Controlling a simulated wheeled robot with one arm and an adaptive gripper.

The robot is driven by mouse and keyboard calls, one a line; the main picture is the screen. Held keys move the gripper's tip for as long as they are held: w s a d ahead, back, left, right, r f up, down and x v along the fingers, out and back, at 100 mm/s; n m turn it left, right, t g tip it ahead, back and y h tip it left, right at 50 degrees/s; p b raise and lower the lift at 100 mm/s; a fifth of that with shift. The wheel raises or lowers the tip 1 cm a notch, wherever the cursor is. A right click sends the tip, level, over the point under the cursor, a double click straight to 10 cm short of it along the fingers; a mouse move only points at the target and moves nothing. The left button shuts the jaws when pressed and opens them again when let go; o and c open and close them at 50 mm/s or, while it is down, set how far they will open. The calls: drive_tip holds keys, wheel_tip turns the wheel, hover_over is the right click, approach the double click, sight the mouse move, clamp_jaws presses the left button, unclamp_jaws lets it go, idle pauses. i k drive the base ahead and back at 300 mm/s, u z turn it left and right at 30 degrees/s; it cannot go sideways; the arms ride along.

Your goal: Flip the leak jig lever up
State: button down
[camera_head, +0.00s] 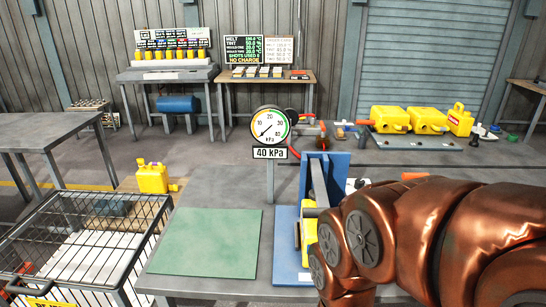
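The blue leak jig (284,262) stands on the near bench, with an upright blue plate (340,170) at its back. A grey bar (318,183), which looks like the lever, stands steeply in front of that plate; my arm hides its lower end. A yellow can (308,232) sits in the jig, mostly hidden by my arm. The round gauge (270,127) behind has a "40 kPa" sign, and its needle points to the lower left. My copper-coloured arm comes in from the right over the jig. My gripper does not show; the arm links cover that area.
A green mat (206,243) lies bare left of the jig. A wire basket (85,245) stands at the lower left, with a yellow can (152,178) behind it. A grey table (45,131) is at far left.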

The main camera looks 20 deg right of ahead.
sight(318, 193)
drive_tip(key=z, duration=1.7)
drive_tip(key=k, duration=1.35)
drive_tip(key=u, duration=1.8)
drive_tip(key=i, duration=0.5)
drive_tip(key=z, duration=0.1)
